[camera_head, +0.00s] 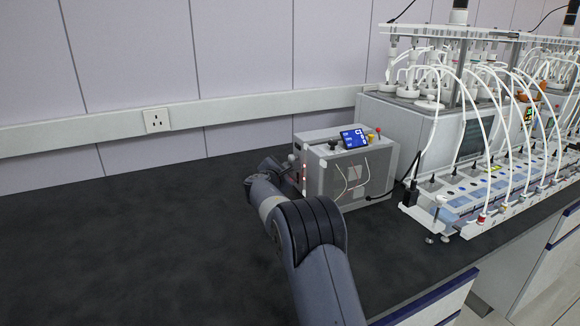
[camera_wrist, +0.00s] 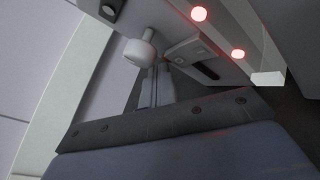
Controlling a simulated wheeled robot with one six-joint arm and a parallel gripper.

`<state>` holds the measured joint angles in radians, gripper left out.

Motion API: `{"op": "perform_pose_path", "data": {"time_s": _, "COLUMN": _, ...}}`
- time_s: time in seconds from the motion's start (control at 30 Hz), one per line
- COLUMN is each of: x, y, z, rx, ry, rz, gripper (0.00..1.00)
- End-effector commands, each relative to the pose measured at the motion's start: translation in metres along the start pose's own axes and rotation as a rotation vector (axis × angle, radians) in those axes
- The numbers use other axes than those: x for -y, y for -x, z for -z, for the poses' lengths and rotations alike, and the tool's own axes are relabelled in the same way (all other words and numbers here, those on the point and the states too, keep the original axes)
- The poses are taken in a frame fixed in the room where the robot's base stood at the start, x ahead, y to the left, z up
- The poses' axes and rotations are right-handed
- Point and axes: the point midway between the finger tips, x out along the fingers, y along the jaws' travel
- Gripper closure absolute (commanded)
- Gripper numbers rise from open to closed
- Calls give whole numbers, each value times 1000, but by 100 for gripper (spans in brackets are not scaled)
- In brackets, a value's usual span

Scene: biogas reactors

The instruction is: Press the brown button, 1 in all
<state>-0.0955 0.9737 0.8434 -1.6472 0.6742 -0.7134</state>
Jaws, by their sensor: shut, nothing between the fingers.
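The grey box-shaped device (camera_head: 350,170) stands on the dark bench, with a blue screen (camera_head: 354,138) and small red and yellow knobs (camera_head: 374,134) on top. I cannot make out a brown button for certain in either view. My gripper (camera_wrist: 157,82) is shut and empty. In the head view its end is at the left side of the device, partly hidden by my arm. The wrist view shows a pale round knob (camera_wrist: 139,52) just left of my fingers and two glowing red spots on the device's face. I cannot tell whether my fingers touch anything.
A larger reactor unit (camera_head: 440,130) with many white tubes stands to the right, close behind the device. A wall socket (camera_head: 157,120) sits on the rail at the back. The bench (camera_head: 110,240) is clear to the left.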

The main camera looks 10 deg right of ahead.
Motion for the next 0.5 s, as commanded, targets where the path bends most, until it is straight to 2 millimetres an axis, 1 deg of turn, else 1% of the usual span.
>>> {"op": "perform_pose_path", "data": {"time_s": 0.27, "x": -2, "y": 2, "z": 1, "rx": 0, "ry": 0, "rz": 0, "gripper": 100}}
{"op": "perform_pose_path", "data": {"time_s": 0.5, "x": -8, "y": 11, "z": 8, "rx": 1, "ry": 0, "rz": 0, "gripper": 100}}
